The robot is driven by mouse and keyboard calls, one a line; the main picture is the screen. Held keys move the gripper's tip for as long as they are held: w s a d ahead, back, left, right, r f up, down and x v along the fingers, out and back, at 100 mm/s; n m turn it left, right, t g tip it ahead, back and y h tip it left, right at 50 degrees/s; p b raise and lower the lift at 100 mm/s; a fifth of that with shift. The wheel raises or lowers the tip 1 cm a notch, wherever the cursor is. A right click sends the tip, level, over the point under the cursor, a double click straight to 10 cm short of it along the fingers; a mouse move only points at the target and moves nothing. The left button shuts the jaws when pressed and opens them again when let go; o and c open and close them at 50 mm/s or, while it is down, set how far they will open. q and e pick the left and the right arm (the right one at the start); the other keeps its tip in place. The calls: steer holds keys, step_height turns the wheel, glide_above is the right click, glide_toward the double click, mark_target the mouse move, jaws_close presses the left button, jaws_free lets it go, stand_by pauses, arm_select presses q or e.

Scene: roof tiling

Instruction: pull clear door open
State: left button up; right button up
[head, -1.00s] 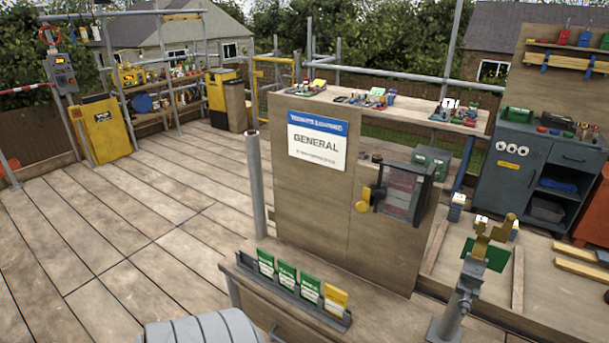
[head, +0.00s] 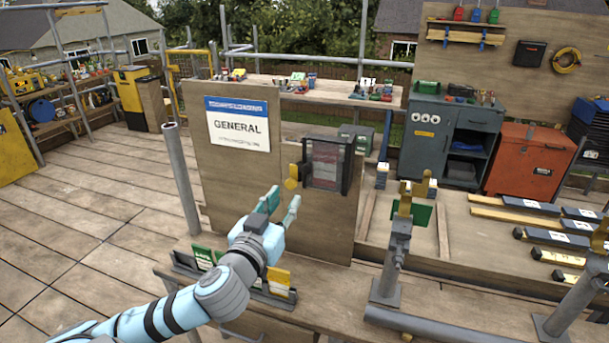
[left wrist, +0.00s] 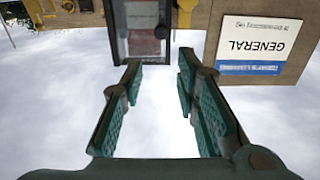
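The clear door (head: 326,165) is a dark-framed transparent panel on a small box fixed to the wooden board, and it looks shut. In the left wrist view the clear door (left wrist: 143,28) shows upside down at the top, beyond the fingertips. The yellow part (left wrist: 187,8) shows beside it. My left gripper (head: 282,203) is open and empty, just below and left of the door, apart from it. Its teal-padded fingers (left wrist: 160,75) stand apart in the wrist view. My right gripper is not in view.
The wooden board (head: 230,180) carries a GENERAL sign (head: 238,125). A rack of green and yellow cards (head: 275,285) stands below my left arm. A grey post (head: 181,180) is at the board's left. A stand with a green plate (head: 402,215) is at the right.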

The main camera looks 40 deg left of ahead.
mark_target(306, 169)
arm_select(q)
steer(key=p+x, duration=0.1)
steer(key=x, duration=1.3)
steer(key=shift+a+f, duration=0.1)
steer(key=shift+f, duration=0.05)
steer(key=shift+w+a, duration=0.1)
jaws_close()
